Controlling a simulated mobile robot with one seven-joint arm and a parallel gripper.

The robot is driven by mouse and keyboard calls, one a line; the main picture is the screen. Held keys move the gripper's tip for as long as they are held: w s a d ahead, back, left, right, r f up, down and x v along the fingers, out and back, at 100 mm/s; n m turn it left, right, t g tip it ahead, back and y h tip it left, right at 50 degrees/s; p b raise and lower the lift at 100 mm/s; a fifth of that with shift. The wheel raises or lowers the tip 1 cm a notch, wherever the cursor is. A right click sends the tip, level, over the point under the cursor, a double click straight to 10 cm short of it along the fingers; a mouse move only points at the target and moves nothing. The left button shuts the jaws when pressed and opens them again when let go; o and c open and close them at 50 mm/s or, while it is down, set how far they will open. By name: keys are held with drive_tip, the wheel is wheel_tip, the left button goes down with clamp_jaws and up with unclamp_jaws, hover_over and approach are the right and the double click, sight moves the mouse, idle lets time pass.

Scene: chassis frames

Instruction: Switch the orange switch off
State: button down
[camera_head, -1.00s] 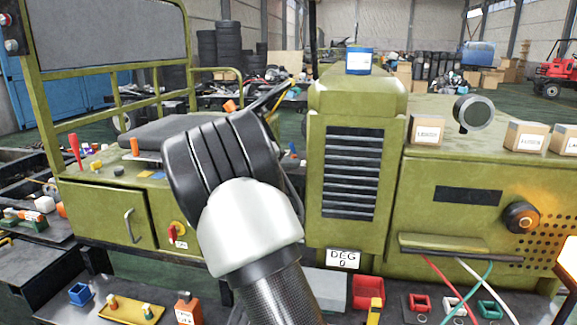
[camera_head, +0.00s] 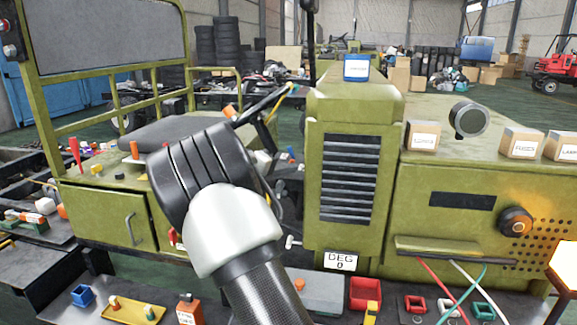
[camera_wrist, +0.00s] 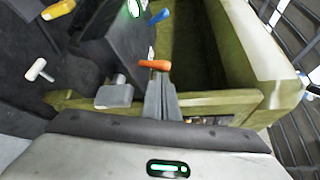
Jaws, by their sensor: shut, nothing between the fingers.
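An orange T-shaped switch handle (camera_wrist: 155,65) shows in the wrist view, lying crosswise right at the tips of my gripper (camera_wrist: 160,80). The gripper's grey fingers are together with nothing between them. I cannot tell whether they touch the handle. The switch's base is hidden behind the fingers. In the head view an orange piece (camera_head: 230,111) shows just above my arm near the steering wheel; I cannot tell if it is the same switch. My gripper is hidden behind my arm there.
The wrist view also shows a white handle (camera_wrist: 38,70), a blue handle (camera_wrist: 158,17) and a yellow handle (camera_wrist: 60,9). A green frame wall (camera_wrist: 230,50) stands close on the right. In the head view, the green vehicle hood (camera_head: 350,180) stands right of my arm.

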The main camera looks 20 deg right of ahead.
drive_tip(key=n+h+p, duration=0.1)
drive_tip(key=p, duration=0.1)
drive_tip(key=a+n+p, duration=0.1)
drive_tip(key=p, duration=0.2)
drive_tip(key=w+n+h+p, duration=0.1)
drive_tip(key=n+p, duration=0.1)
drive_tip(key=p, duration=0.1)
drive_tip(key=shift+a+r+t+h, duration=0.25)
drive_tip(key=shift+r+t+h, duration=0.05)
drive_tip(key=shift+a+f+n, duration=0.1)
drive_tip(key=shift+n, duration=0.2)
drive_tip(key=shift+w+f, duration=0.1)
drive_tip(key=shift+f, duration=0.1)
